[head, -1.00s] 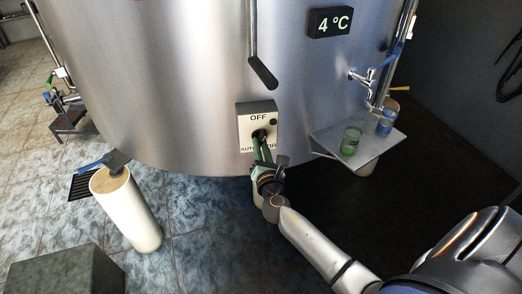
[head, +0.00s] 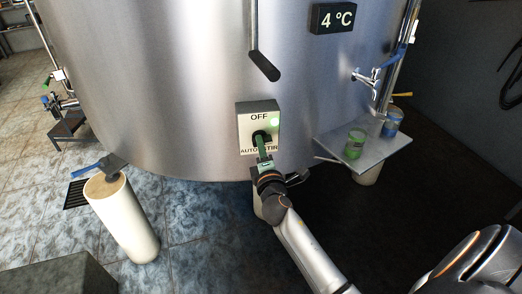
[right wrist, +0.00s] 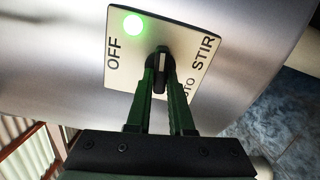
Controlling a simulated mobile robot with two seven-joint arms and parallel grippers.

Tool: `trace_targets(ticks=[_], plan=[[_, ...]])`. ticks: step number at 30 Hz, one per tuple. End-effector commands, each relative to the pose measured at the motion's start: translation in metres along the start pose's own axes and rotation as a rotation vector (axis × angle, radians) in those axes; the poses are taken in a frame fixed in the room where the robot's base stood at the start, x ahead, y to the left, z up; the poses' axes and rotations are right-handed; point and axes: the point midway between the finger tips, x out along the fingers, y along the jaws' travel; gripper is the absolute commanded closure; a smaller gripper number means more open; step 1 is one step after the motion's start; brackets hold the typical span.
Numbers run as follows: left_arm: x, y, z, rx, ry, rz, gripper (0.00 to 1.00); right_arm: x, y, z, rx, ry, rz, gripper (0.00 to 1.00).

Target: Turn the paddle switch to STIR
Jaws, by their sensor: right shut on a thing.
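The paddle switch (head: 258,136) is a black knob on a grey box (head: 244,122) on the tank's front. Its plate reads OFF at the top, AUTO at lower left and STIR at lower right. My right gripper (head: 263,148), with green fingers, is shut on the paddle from below. In the right wrist view the paddle (right wrist: 161,62) sits between the fingertips (right wrist: 160,80), its white mark pointing up the picture; I cannot tell its exact setting. The lamp (head: 274,121) on the plate glows green. My left gripper is not in view.
A black-ended lever (head: 264,67) hangs above the box. A shelf (head: 375,154) with a green cup (head: 355,143) and a blue cup (head: 393,122) stands at right, below a tap (head: 368,76). A white cylinder (head: 128,222) stands at left. A display (head: 334,18) reads 4 °C.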

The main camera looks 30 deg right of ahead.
Motion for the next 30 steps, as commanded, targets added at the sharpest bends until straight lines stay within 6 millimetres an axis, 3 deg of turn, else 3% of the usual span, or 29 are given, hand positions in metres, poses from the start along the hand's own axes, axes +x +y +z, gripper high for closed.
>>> trace_targets(ticks=[12, 30], plan=[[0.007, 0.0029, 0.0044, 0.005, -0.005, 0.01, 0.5, -0.0005, -0.0006, -0.0008, 0.279, 0.001, -0.002, 1.0], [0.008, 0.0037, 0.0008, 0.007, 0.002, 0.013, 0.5, -0.0003, 0.0008, -0.0007, 0.365, 0.002, -0.002, 1.0]])
